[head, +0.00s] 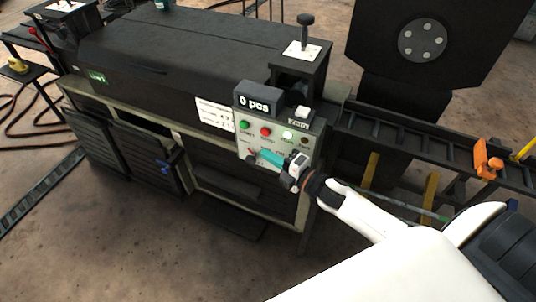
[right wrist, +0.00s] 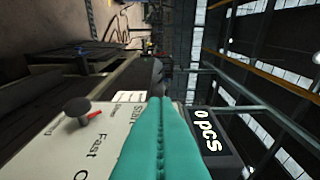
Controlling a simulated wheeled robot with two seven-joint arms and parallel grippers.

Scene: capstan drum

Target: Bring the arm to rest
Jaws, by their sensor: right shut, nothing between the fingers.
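My right arm comes in from the lower right. Its gripper (head: 270,158), with teal fingers, is in front of the lower part of the machine's control panel (head: 246,146). In the right wrist view, the two teal fingers (right wrist: 162,104) are pressed together with nothing between them. A black knob with a red pointer (right wrist: 77,107) sits on the panel to the left of them. Whether the fingertips touch the panel I cannot tell. The fingers and wrist hide part of the panel's lower row. My left gripper is in neither view.
A display reading "0 pcs" (head: 258,103) tops the panel, above a green button (head: 244,125), a red button (head: 266,131) and a pale lit one (head: 288,136). A rail (head: 440,146) with an orange clamp (head: 487,160) runs right. The floor (head: 130,240) in front is open.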

